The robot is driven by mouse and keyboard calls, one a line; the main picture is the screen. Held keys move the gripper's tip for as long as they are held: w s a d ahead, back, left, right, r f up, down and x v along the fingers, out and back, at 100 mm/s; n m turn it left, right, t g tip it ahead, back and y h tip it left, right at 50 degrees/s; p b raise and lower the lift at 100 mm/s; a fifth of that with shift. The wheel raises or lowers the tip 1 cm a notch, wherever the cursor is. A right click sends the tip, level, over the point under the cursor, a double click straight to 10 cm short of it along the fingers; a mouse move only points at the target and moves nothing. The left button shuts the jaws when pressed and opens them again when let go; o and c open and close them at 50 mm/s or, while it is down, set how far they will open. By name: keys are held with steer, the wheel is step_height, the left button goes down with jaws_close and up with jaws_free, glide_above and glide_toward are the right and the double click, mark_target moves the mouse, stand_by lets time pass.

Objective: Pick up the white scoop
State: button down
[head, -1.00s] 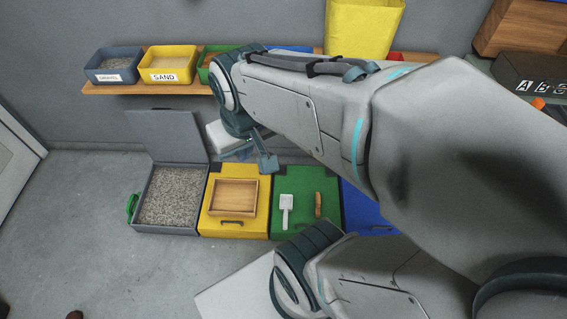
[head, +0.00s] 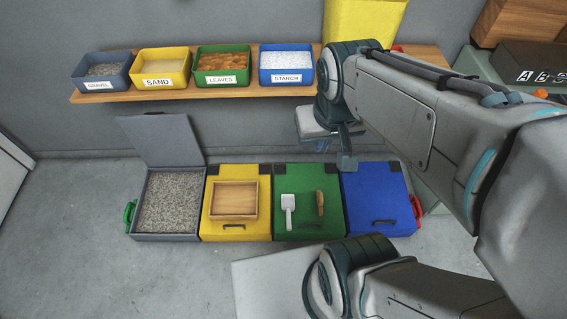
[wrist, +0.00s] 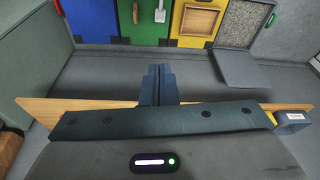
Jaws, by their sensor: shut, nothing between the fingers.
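The white scoop (head: 288,208) lies on the closed lid of the green box (head: 309,230), with its handle pointing toward the front. It also shows at the top of the wrist view (wrist: 160,12). My gripper (head: 346,162) is above the back edge of the boxes, to the right of and behind the scoop, apart from it. In the wrist view its fingers (wrist: 157,70) are together, with nothing between them.
A wooden brush-like item (head: 320,203) lies right of the scoop. A wooden tray (head: 235,216) sits on the yellow box (head: 222,233). The open grey box (head: 168,237) holds gravel; the blue box (head: 376,200) is closed. Several labelled bins stand on the shelf (head: 215,92).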

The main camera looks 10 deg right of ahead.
stand_by(0.4)
steer(key=c, duration=1.8)
jaws_free()
steer(key=o, duration=0.6)
steer(key=shift+w+d+f+b, duration=0.15)
steer(key=shift+w+f+b, duration=0.2)
steer(key=shift+f+b, duration=0.2)
steer(key=shift+w+d+f+b, duration=0.1)
steer(key=shift+w+f+b, duration=0.25)
steer(key=shift+f, duration=0.3)
steer(key=m+g+h+b, duration=0.2)
steer(key=g+b, duration=0.1)
steer(key=b, duration=2.6)
glide_above(288, 221)
steer(key=a, duration=0.2)
step_height(288, 221, down, 69)
steer(key=f+b, duration=0.1)
steer(key=f, duration=0.1)
steer(key=d+f+b, duration=0.1)
steer(key=f, duration=0.2)
steer(key=d+f+b, duration=0.1)
steer(key=f, duration=0.1)
steer(key=shift+f, duration=0.25)
steer(key=shift+d+f+b, duration=0.2)
steer(key=shift+f+b, duration=1.4)
steer(key=shift+f, duration=1.25)
